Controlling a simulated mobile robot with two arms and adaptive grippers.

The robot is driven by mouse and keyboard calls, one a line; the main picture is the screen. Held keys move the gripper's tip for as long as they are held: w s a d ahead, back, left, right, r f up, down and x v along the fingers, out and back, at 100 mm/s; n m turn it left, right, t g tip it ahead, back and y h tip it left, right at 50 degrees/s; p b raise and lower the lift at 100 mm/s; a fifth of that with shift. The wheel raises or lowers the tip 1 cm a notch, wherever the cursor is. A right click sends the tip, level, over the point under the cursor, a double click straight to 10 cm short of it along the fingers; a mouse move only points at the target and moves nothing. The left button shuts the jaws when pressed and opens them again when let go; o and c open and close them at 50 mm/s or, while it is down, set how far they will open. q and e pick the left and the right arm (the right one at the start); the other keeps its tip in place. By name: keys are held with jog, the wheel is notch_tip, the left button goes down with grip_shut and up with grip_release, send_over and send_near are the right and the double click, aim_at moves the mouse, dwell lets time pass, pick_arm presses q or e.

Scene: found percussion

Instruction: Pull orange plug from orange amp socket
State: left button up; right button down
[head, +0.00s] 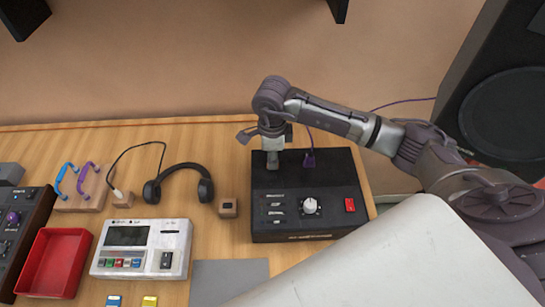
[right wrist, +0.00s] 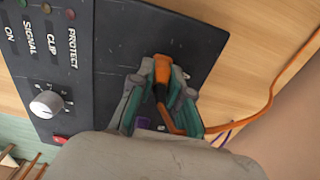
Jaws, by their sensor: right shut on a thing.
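The black amp (head: 335,190) stands on the wooden bench, with a white knob and a red switch on its top. My right gripper (head: 272,158) points down over the amp's back left part. In the right wrist view, the gripper (right wrist: 158,85) is shut on the orange plug (right wrist: 162,70), whose orange cable (right wrist: 262,108) runs off to the right. The plug is close to the amp's face; I cannot tell whether its tip is in the socket. The socket is hidden. In the head view the plug is hidden by the gripper. My left gripper is not in view.
A purple plug (head: 309,159) stands in the amp to the right of the gripper. A large speaker (head: 505,95) is at right.

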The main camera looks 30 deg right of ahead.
jog(key=shift+r, duration=0.2)
jog(key=shift+r+p, duration=0.45)
jog(key=shift+r, duration=0.2)
jog(key=shift+r, duration=0.3)
jog(key=shift+r+p, duration=0.8)
jog(key=shift+r, duration=0.6)
